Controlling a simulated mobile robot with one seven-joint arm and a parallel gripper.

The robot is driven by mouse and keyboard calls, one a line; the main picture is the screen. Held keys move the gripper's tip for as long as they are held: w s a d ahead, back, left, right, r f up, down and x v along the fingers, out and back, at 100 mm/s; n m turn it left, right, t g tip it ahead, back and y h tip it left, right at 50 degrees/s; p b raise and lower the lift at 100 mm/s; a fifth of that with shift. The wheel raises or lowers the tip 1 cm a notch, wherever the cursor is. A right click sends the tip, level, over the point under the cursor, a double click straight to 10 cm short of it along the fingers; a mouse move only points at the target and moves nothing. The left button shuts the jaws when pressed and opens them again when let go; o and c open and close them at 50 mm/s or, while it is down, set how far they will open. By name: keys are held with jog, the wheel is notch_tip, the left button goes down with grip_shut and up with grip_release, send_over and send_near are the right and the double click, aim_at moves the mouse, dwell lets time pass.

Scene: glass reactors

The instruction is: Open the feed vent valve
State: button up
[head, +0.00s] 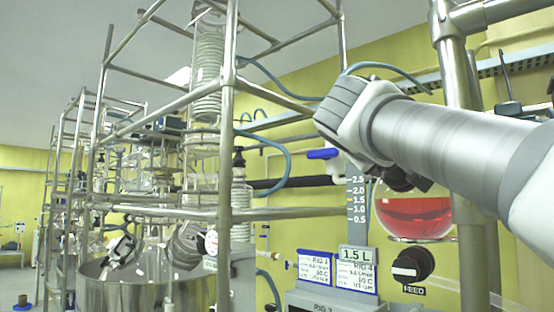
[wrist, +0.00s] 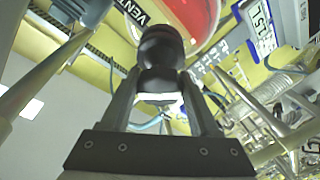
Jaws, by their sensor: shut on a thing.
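In the wrist view, a black ribbed knob (wrist: 160,48), the feed vent valve, sits beside a label (wrist: 132,10) reading VENT. My gripper (wrist: 162,82) is shut on this knob, with a finger on each side of its near end. In the head view, my arm reaches in from the right. It hides the fingers and most of the knob; dark parts show just under the arm. The flask of red liquid (head: 415,213) is below the arm, and it also shows in the wrist view (wrist: 194,14). How far the valve is turned cannot be told.
A black FEED knob (head: 411,266) is below the flask, beside a 1.5 L display (head: 357,254). A steel post (head: 461,90) stands close behind my arm. Steel frames with glassware and a steel vessel (head: 140,292) fill the left.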

jog(key=n+y, duration=0.1)
jog(key=n, duration=0.2)
jog(key=n+y, duration=0.1)
jog(key=n, duration=0.3)
jog(key=shift+r, duration=0.15)
jog(key=n+g, duration=0.1)
jog(key=n, duration=0.2)
jog(key=n+y, duration=0.1)
jog(key=n, duration=0.2)
jog(key=shift+d+g, duration=0.1)
jog(key=shift+g, duration=0.3)
jog(key=n+g, duration=0.1)
jog(key=n, duration=0.2)
jog(key=shift+r+n, duration=0.1)
jog(key=shift+n, duration=0.2)
jog(key=n+g, duration=0.1)
jog(key=n, duration=0.2)
jog(key=shift+w, duration=0.15)
jog(key=n+g, duration=0.1)
jog(key=n, duration=0.2)
jog(key=shift+h, duration=0.4)
jog(key=shift+f+n+g, duration=0.2)
jog(key=shift+n+g, duration=0.2)
jog(key=shift+n, duration=0.1)
jog(key=o, duration=1.4)
jog(key=shift+r, duration=0.1)
